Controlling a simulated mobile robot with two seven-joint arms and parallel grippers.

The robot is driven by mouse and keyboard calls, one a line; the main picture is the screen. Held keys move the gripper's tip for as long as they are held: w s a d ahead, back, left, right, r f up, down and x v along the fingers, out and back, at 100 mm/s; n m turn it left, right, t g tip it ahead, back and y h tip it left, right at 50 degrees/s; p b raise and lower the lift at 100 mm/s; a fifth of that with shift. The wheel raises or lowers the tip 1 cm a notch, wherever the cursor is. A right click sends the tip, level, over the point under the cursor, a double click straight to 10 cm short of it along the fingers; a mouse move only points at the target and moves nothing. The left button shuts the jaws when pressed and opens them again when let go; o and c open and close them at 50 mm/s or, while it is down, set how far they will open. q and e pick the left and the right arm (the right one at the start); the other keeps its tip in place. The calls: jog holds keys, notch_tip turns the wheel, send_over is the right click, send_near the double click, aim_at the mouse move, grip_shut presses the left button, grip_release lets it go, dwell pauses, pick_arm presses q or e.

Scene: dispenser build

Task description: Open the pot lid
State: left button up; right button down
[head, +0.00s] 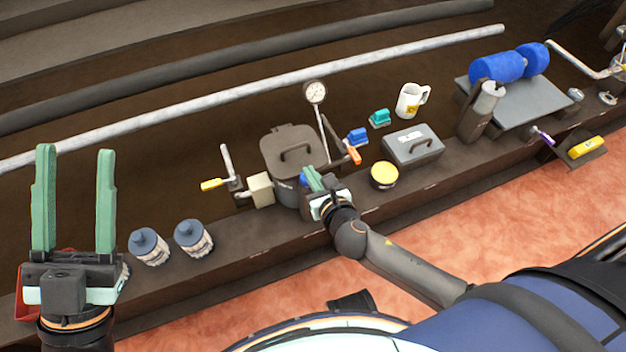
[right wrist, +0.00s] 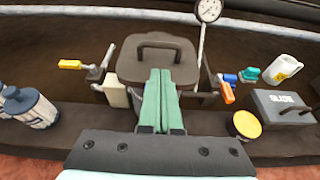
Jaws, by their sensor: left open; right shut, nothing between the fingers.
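The pot (head: 283,187) is a dark square-looking vessel standing on the brown ledge. Its dark lid (head: 284,144) is closed on top and carries an arched handle (head: 297,151); lid (right wrist: 130,65) and handle (right wrist: 158,45) also show in the right wrist view. My right gripper (head: 309,174) is shut and empty, in front of the pot; its green fingers (right wrist: 158,75) point toward the lid and hide part of the pot's front. I cannot tell whether they touch it. My left gripper (head: 75,150) is open and empty at the far left, away from the pot.
A yellow-handled valve (head: 213,184) and an orange-handled valve (head: 354,155) flank the pot. A gauge (head: 316,92) rises behind it. Two blue-capped jars (head: 148,247) stand left; a yellow-topped tin (head: 384,175), grey box (head: 413,146) and white mug (head: 411,100) stand right.

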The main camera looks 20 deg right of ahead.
aim_at(302, 166)
jog(key=shift+x, duration=1.1)
jog(key=shift+b+x, duration=1)
jog(key=shift+x, duration=1.35)
pick_arm(q)
jog(key=shift+s+d+f+m+h, duration=0.15)
jog(key=shift+s+f+m+h, duration=0.2)
jog(key=shift+s+m+h, duration=0.45)
jog(key=shift+w+r+n, duration=0.1)
jog(key=shift+n, duration=0.2)
